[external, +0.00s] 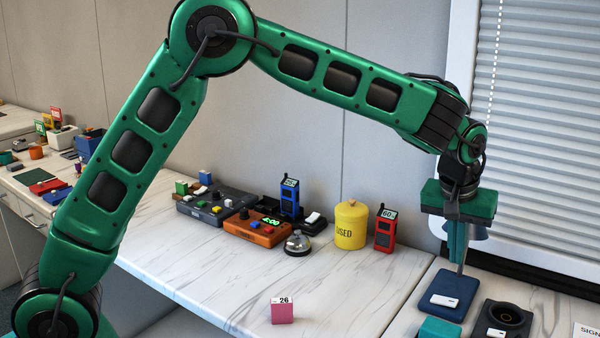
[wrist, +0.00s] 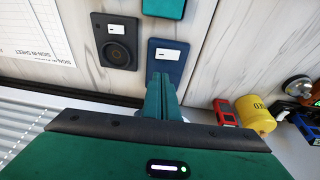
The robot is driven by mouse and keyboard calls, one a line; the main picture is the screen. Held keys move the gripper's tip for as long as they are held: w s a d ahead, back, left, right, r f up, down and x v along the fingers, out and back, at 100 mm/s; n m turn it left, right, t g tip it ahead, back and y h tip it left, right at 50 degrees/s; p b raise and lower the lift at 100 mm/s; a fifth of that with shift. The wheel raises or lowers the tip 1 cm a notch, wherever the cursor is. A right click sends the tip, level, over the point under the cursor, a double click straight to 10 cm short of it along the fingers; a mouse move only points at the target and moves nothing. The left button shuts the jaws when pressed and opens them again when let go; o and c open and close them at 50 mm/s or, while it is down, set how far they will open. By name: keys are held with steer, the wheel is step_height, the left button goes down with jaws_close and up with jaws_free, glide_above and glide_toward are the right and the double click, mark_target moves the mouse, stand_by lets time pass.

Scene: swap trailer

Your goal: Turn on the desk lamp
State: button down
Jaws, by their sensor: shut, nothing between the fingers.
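A dark blue base (external: 453,296) with a white switch (external: 444,300) on top lies on the right counter. It looks like the desk lamp's base. A grey-blue cone (external: 480,233), perhaps its shade, shows partly behind my gripper (external: 460,266). My gripper is shut and empty, pointing down above the back part of the base. In the wrist view my shut fingers (wrist: 161,78) overlap the near end of the blue base (wrist: 168,47), and the white switch (wrist: 166,55) lies just beyond the tips. I cannot tell whether the fingers touch anything. No light from the lamp shows.
A black device (external: 502,322) with a round opening and a white switch stands right of the base. A teal block (external: 440,328) is in front. A red handset (external: 385,229) and a yellow USED canister (external: 350,225) stand left. The counter around the pink block (external: 282,312) is mostly clear.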

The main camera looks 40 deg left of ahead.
glide_above(447, 298)
steer(key=s+d, duration=0.1)
step_height(447, 298, down, 9)
steer(key=shift+s+r, duration=0.1)
steer(key=shift+d+f, duration=0.2)
steer(key=shift+f, duration=0.7)
steer(key=shift+d+f+y, duration=0.15)
steer(key=shift+f+y, duration=0.1)
steer(key=shift+y, duration=0.05)
steer(key=shift+a+r, duration=0.3)
steer(key=shift+a, duration=0.5)
